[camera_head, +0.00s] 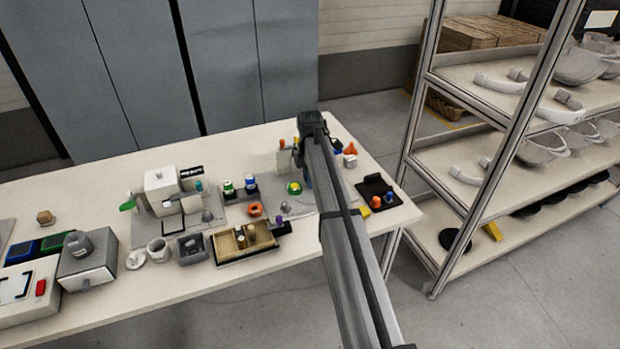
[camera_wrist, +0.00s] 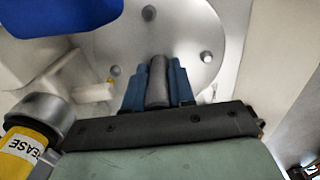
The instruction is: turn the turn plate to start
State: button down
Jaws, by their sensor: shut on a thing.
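The turn plate (camera_wrist: 190,32) fills the top middle of the wrist view as a pale round disc with several small studs. My gripper (camera_wrist: 157,80) has its two blue fingers closed around an upright grey peg (camera_wrist: 157,92) at the near part of the disc. Whether the peg is fixed to the plate cannot be told. In the head view my arm covers the middle right of the table, and I cannot make out the plate or the fingertips clearly there.
A yellow grease container (camera_wrist: 22,150) with a grey cap is close at my gripper's left. A blue object (camera_wrist: 60,14) is at the upper left. The table (camera_head: 180,298) carries a wooden tray (camera_head: 231,254), a black pad (camera_head: 372,187) and several small parts. A shelf rack (camera_head: 470,225) stands right.

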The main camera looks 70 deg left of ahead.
dwell(0.3)
jog(key=c, duration=0.9)
grip_release()
jog(key=shift+c, duration=0.2)
notch_tip(320, 180, up, 14)
jog(key=shift+f, duration=0.1)
